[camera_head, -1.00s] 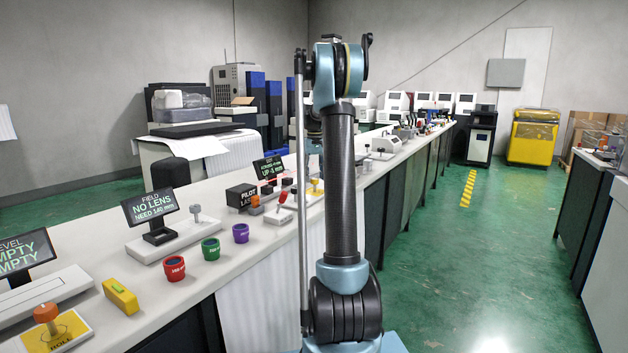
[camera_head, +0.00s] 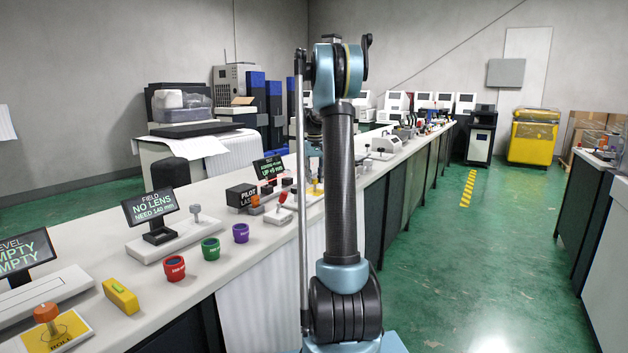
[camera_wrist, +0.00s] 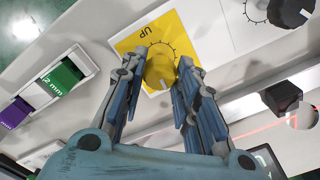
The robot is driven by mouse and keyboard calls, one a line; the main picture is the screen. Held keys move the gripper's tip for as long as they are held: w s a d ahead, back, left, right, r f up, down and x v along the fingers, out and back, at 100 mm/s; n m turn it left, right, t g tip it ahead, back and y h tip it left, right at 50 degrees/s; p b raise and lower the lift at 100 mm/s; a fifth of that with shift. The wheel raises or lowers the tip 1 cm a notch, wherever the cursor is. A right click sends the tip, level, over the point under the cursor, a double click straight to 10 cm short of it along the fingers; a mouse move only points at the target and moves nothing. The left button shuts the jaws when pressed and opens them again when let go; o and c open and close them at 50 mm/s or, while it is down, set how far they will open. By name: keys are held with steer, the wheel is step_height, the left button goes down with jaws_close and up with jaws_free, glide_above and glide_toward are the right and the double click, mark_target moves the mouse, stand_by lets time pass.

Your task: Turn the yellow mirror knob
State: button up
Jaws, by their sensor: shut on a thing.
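The yellow mirror knob (camera_wrist: 159,72) sits on a yellow plate (camera_wrist: 130,44) marked UP, with a dial ring printed around it. A white pointer mark shows on the knob. My gripper (camera_wrist: 158,68) has one finger on each side of the knob and is shut on it. In the head view, the yellow plate (camera_head: 317,189) is partly in view beside my arm, and the fingers there are mostly hidden. A small screen (camera_head: 268,167) behind it shows an UP reading in mm, too small to read surely.
A black knob (camera_wrist: 287,12) is near the plate in the wrist view, with a black block (camera_wrist: 282,97) and a red beam below right. Green (camera_wrist: 62,78) and purple (camera_wrist: 16,112) pieces lie left. In the head view, a red-topped lever (camera_head: 283,198) stands on the bench nearby.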

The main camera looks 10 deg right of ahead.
mark_target(314, 179)
steer(key=shift+m, duration=0.6)
steer(key=o, duration=1.1)
steer(key=shift+c, duration=0.2)
steer(key=shift+r, duration=0.15)
step_height(314, 179, up, 12)
steer(key=shift+f, duration=0.2)
